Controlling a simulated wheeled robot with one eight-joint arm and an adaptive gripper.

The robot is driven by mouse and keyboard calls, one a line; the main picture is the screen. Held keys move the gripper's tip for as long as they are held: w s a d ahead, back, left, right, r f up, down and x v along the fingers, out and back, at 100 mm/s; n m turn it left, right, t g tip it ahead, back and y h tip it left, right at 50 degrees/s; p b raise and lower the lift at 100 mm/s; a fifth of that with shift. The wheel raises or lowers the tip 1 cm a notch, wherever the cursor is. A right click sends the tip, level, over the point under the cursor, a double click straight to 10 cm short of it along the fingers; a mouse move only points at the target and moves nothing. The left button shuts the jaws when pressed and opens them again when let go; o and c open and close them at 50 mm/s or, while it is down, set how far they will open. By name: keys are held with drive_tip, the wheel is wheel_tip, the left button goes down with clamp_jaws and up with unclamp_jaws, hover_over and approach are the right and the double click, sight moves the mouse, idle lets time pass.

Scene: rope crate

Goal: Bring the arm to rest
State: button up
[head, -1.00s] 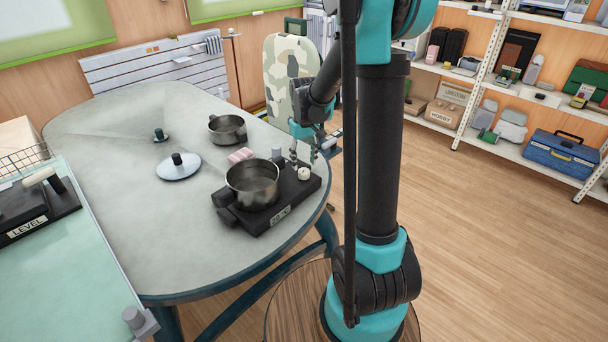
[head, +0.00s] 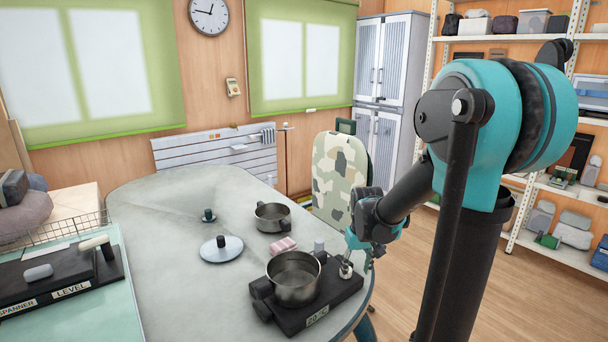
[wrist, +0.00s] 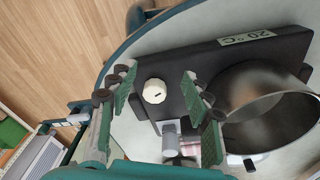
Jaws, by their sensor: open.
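My gripper (head: 358,250) is above the right end of a black hot plate (head: 318,313) on the grey table (head: 180,290). In the wrist view my gripper (wrist: 158,76) is open, its two green-padded fingers apart with nothing held between them. The hot plate's cream knob (wrist: 154,91) shows between the fingers, below them. A steel pot (head: 294,280) stands on the plate, and also shows in the wrist view (wrist: 262,105). The plate's display reads 20 °C.
A second pot (head: 272,217), a pink block (head: 283,244), a grey cylinder (head: 319,247) and a white disc with a dark knob (head: 221,251) stand on the table. Shelves (head: 520,240) stand at right, beyond open floor.

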drive_tip(key=s+d+f+m+t, duration=0.2)
drive_tip(key=s, duration=1.3)
drive_tip(key=shift+d+f+t, duration=0.15)
drive_tip(key=shift+f+t, duration=0.25)
